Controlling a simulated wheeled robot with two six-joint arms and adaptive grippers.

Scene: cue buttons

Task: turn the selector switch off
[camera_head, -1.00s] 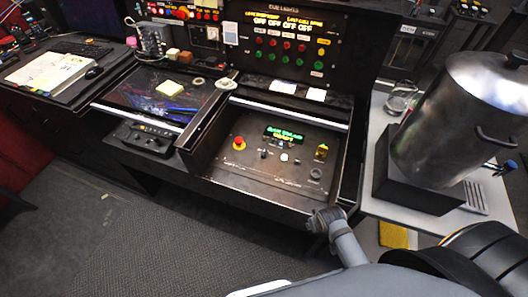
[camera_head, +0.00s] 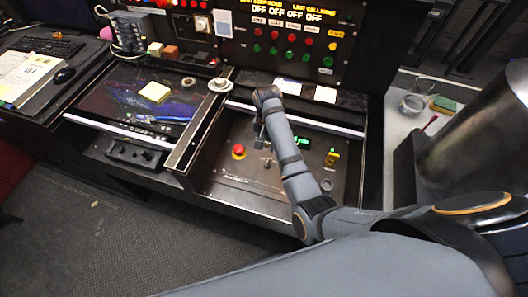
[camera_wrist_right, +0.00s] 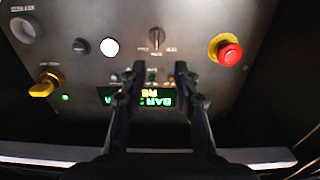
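A dark panel holds a small black rotary knob with labels around it (camera_wrist_right: 156,38), which looks like the selector switch; its handle points roughly up-down in the right wrist view. It seems to show in the head view too (camera_head: 267,163). A yellow rotary knob (camera_wrist_right: 45,85) is on the same panel, also in the head view (camera_head: 332,158). My right gripper (camera_wrist_right: 160,68) is open and empty, its fingers over the panel between the black knob and the lit display (camera_wrist_right: 150,99). In the head view my right arm hides part of the panel. My left gripper is out of view.
A red emergency button on a yellow base (camera_wrist_right: 228,52) sits to one side of the black knob. A white button (camera_wrist_right: 109,47) and a grey round fitting (camera_wrist_right: 26,28) are on the other side. A raised ledge (camera_head: 205,130) borders the panel.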

